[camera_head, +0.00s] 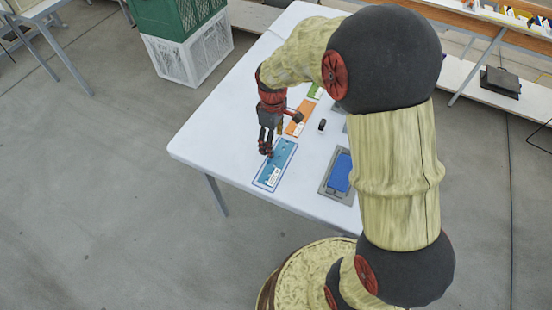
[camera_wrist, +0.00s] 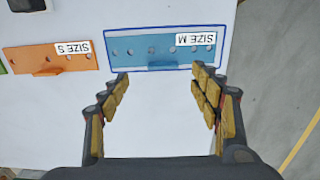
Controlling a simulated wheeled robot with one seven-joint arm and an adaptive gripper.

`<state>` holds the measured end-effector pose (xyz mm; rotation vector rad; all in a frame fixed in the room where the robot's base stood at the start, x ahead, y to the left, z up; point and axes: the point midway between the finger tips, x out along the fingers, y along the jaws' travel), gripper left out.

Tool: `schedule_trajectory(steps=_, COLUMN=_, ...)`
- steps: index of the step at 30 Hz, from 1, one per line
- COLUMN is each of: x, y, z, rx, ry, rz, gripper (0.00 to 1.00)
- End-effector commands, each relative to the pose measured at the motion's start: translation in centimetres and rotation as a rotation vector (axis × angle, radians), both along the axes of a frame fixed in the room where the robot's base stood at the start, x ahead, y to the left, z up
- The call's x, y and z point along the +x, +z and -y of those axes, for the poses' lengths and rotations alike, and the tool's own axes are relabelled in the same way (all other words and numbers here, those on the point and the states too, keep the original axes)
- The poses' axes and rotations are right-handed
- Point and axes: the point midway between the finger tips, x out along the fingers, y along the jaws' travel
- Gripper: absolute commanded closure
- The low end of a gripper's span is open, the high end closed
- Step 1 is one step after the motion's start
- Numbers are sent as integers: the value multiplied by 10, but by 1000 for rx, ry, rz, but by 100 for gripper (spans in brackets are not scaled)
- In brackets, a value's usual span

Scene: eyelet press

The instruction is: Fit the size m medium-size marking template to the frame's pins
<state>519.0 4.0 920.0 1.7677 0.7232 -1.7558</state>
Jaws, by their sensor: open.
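The size M template is a blue strip with a row of holes and a white "SIZE M" label; it lies flat on the white table inside a dark blue outline, in the head view (camera_head: 284,160) and at the top of the wrist view (camera_wrist: 140,52). A small blue tab stands on its near edge in the wrist view. My gripper (camera_head: 267,146) is above the template's far end in the head view. In the wrist view my gripper (camera_wrist: 160,76) is open and empty, its fingertips by the template's near edge. A grey frame-like fixture (camera_head: 325,188) with a blue panel stands to the right; its pins cannot be made out.
The orange size S template (camera_wrist: 25,60) lies beside the blue one, with a green piece (camera_head: 315,91) beyond it. A small black object (camera_head: 322,126) stands on the white table (camera_head: 230,125). My arm hides the table's right side. Green and white crates (camera_head: 190,58) stand on the floor.

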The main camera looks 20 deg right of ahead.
Motion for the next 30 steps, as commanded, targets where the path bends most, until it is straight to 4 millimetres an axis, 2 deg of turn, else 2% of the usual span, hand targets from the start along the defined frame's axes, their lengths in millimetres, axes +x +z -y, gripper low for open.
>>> schedule_trajectory(steps=9, x=2, y=-33, z=-1, rx=0, ry=15, rz=-10, gripper=36)
schedule_trajectory(steps=14, x=3, y=-43, z=-4, rx=0, ry=14, rz=-8, gripper=36)
schedule_trajectory(steps=22, x=5, y=-81, z=-10, rx=0, ry=14, rz=-10, gripper=36)
schedule_trajectory(steps=30, x=6, y=-84, z=-10, rx=0, ry=13, rz=-7, gripper=36)
